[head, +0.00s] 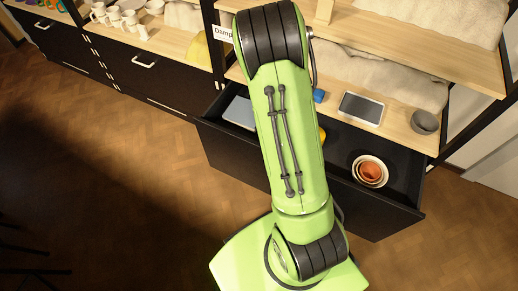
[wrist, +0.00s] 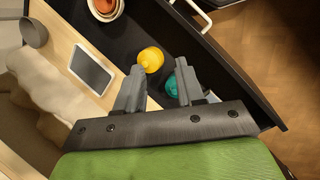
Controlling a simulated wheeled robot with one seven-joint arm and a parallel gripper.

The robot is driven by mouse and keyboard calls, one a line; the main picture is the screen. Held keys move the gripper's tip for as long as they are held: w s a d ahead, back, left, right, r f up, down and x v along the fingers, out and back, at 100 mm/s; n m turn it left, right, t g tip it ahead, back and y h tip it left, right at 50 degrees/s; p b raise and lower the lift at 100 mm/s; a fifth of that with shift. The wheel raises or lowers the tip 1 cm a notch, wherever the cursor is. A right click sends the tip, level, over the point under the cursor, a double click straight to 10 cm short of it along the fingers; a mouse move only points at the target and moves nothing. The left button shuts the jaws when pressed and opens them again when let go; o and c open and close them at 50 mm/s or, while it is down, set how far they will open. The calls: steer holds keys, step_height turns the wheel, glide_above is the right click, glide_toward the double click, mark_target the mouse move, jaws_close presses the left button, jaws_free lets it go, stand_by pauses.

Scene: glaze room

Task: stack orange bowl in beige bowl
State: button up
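The orange bowl (head: 371,170) sits inside a pale, beige-looking bowl (head: 358,181) in the right part of the open black drawer. The nested bowls also show at the top edge of the wrist view, partly cut off, with the orange bowl (wrist: 104,6) inside the pale rim. My gripper (wrist: 160,68) is open, with nothing between its fingers. It is over the drawer, apart from the bowls. In the head view my green arm hides the gripper.
In the wrist view, a yellow object (wrist: 151,59) and a teal object (wrist: 171,84) lie in the drawer beyond my fingers. A tablet-like device (head: 361,108) and a grey bowl (head: 425,122) stand on the wooden shelf above the drawer. Mugs (head: 130,20) stand at far left.

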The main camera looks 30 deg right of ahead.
steer(key=s+a+r+t+y, duration=0.1)
steer(key=s+a+r+t, duration=0.15)
steer(key=a+r, duration=0.65)
steer(key=s+a+r+n+t, duration=0.1)
steer(key=s+a+r+t, duration=0.2)
steer(key=s+a, duration=0.3)
steer(key=s+a+r+n+t+y, duration=0.1)
steer(key=s+a+r+t, duration=0.2)
steer(key=s+a, duration=0.4)
steer(key=shift+s+a+y, duration=0.15)
steer(key=shift+a+y, duration=0.15)
steer(key=shift+a, duration=0.15)
steer(key=shift+t, duration=0.25)
